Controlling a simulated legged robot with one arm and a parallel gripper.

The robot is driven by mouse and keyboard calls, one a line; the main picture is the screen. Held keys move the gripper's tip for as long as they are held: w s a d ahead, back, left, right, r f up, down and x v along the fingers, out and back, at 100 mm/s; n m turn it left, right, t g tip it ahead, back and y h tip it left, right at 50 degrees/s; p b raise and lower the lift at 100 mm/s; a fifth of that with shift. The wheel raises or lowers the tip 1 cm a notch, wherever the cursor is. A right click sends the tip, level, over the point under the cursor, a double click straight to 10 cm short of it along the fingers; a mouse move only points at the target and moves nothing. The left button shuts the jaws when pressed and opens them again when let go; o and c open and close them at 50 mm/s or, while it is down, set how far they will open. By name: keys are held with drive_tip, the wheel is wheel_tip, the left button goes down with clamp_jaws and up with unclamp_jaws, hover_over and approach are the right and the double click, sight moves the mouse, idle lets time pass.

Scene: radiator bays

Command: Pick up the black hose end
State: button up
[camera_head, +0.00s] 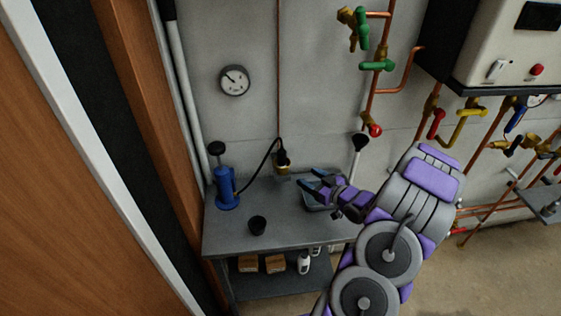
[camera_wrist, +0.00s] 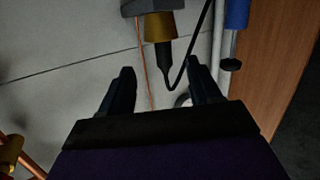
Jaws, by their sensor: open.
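The black hose end (camera_head: 279,144) stands upright in a brass fitting (camera_head: 283,159) at the wall above the workbench. A thin black hose runs from it down to a blue hand pump (camera_head: 227,190). In the wrist view the picture is turned over: the hose end (camera_wrist: 164,56) hangs below the brass fitting (camera_wrist: 159,26). My gripper (camera_head: 310,181) is open and empty, to the right of the hose end and a little lower. In the wrist view the fingers of my gripper (camera_wrist: 163,84) stand to either side of the hose end's line, with the hose end beyond their tips.
Copper pipes with coloured valves and a boiler (camera_head: 495,60) fill the right wall. A wooden post is at left.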

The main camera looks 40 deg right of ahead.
drive_tip(key=s+d+t, duration=0.1)
drive_tip(key=s+t, duration=0.1)
drive_tip(key=s, duration=0.1)
drive_tip(key=b, duration=0.2)
approach(285, 161)
drive_tip(key=w, duration=0.5)
drive_tip(key=shift+w+r+m, duration=0.25)
drive_tip(key=shift+w+m, duration=0.05)
drive_tip(key=shift+w, duration=0.85)
drive_tip(key=w, duration=0.3)
drive_tip(key=shift+a+f+b, duration=0.3)
drive_tip(key=shift+a, duration=0.05)
drive_tip(key=shift+w+d, duration=0.1)
drive_tip(key=shift+w, duration=0.6)
drive_tip(key=shift+r, duration=0.1)
drive_tip(key=shift+c, duration=0.4)
